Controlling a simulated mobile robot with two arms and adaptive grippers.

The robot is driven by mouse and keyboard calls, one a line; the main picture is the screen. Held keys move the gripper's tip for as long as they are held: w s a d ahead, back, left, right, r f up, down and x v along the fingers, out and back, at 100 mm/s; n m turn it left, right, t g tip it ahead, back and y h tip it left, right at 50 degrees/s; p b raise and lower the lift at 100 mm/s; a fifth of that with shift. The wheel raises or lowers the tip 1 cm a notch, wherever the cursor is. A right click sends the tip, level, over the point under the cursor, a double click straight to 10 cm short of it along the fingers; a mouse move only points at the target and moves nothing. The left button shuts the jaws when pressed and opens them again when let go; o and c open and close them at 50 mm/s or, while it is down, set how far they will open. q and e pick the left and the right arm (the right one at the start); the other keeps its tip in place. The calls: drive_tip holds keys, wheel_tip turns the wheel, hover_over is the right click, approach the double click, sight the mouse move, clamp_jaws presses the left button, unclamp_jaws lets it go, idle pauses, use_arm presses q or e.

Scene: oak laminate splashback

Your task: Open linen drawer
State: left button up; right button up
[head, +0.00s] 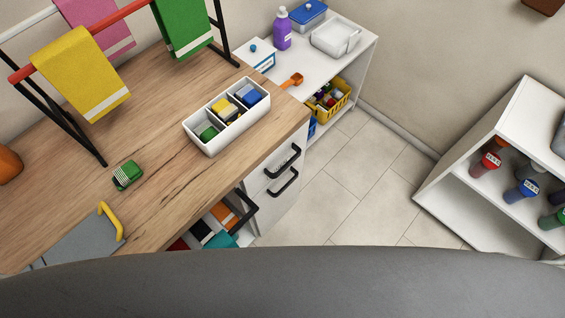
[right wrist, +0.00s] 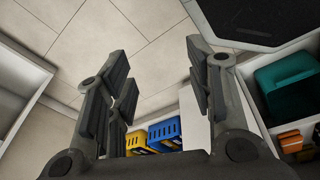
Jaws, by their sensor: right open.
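A wood-topped counter with white drawer fronts is in the head view. One drawer (head: 240,229) stands pulled out at its front edge, with a dark handle (head: 245,211) and red, white, black, orange and teal contents. To its right are closed fronts with two black bar handles (head: 283,163). No label shows, so I cannot tell which is the linen drawer. In the right wrist view my right gripper (right wrist: 157,68) is open and empty, fingers wide apart above the floor. A teal item (right wrist: 285,85) and orange items lie in a white compartment to its right. My left gripper is out of view.
The counter holds a white divided tray (head: 217,141), a green toy car (head: 128,175) and a towel rack with yellow, pink and green towels. A low white shelf unit with a yellow basket (head: 332,102) stands beyond. Tiled floor (head: 372,190) is clear before the right-hand bottle shelf (head: 470,205).

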drive_tip(key=w+d+r+n+t+b, duration=0.15)
drive_tip(key=w+n+t+b, duration=0.3)
drive_tip(key=w, duration=0.95)
drive_tip(key=n+t+y+b, duration=0.6)
drive_tip(key=n+y+b, duration=0.5)
drive_tip(key=n, duration=0.8)
approach(288, 166)
drive_tip(key=shift+y, duration=0.8)
drive_tip(key=p+x, duration=0.1)
drive_tip(key=x, duration=0.2)
drive_tip(key=p+x, duration=0.1)
drive_tip(key=x, duration=0.2)
drive_tip(key=p+x, duration=0.1)
drive_tip(key=x, duration=0.2)
drive_tip(key=shift+w+d+f+p, duration=0.3)
drive_tip(key=shift+d+f+p, duration=0.05)
drive_tip(key=shift+p, duration=0.05)
drive_tip(key=shift+x, duration=0.75)
drive_tip(key=shift+f, duration=0.15)
drive_tip(key=shift+c, duration=0.3)
clamp_jaws()
